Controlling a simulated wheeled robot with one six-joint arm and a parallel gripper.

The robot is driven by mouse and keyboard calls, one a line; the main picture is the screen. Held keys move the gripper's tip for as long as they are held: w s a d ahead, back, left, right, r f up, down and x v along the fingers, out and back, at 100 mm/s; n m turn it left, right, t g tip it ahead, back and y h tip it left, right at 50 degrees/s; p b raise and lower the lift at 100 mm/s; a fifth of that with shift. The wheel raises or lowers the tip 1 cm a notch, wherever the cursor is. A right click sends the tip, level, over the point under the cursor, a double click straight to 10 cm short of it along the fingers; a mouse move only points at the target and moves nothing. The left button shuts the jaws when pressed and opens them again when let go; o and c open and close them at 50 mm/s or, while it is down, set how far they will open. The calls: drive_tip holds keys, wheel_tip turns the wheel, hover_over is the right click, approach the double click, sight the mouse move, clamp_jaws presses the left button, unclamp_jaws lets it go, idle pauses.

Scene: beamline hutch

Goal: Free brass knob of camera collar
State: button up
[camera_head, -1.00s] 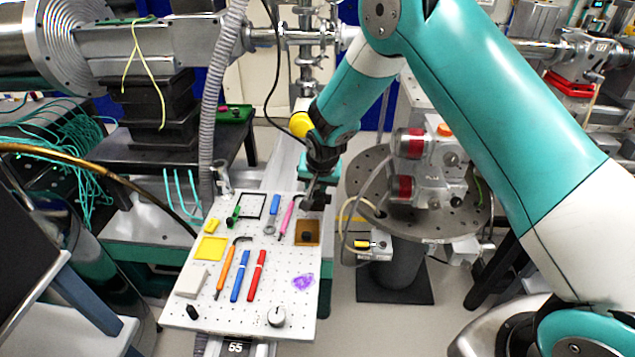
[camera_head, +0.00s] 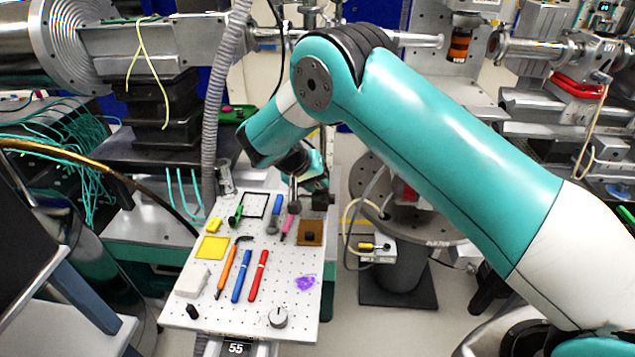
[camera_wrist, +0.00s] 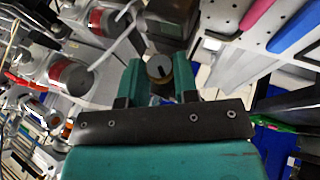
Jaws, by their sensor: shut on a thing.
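In the wrist view, my gripper (camera_wrist: 159,78) has its two teal jaws on either side of the small round brass knob (camera_wrist: 158,67) and is shut on it. The knob's end looks dark and brownish. A dark block with a pale edge (camera_wrist: 172,28), perhaps part of the camera and collar, lies just beyond the knob. In the head view, my gripper (camera_head: 316,185) is at the far right edge of the perforated board, next to a dark block (camera_head: 323,200). My arm hides much of this spot, and the knob cannot be made out there.
A round perforated metal stage (camera_head: 430,230) stands close on the right, partly behind my arm. A grey ribbed hose (camera_head: 212,120) hangs at the left.

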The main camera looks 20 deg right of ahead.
idle(0.4)
drive_tip(key=o, duration=0.9)
drive_tip(key=shift+a+r, duration=0.1)
drive_tip(key=b+v, duration=0.1)
drive_tip(key=v, duration=1.6)
drive_tip(key=shift+a, duration=0.15)
